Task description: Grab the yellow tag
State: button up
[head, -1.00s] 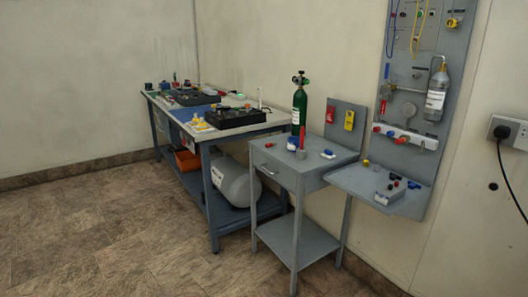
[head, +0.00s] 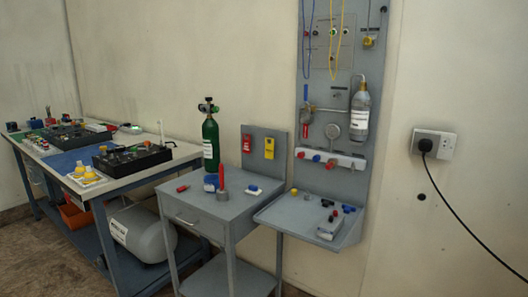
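The yellow tag (head: 269,148) hangs on the small upright grey panel (head: 256,171) at the back of the grey side table. A red tag (head: 246,144) hangs just left of it on the same panel. Both tags are in plain sight and nothing covers the yellow one. My gripper does not show in the head view.
A grey wall panel with a shelf (head: 290,219) stands right. A long workbench (head: 53,158) stands left, a grey tank (head: 146,237) below it.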

aim_at(269, 148)
jog(key=i+j+z, duration=0.15)
jog(key=j+z, duration=0.1)
jog(key=j, duration=0.2)
jog(key=i+l+z, duration=0.15)
jog(key=i, duration=0.5)
jog(key=i+l+z, duration=0.2)
jog(key=i, duration=0.4)
jog(key=j, duration=0.1)
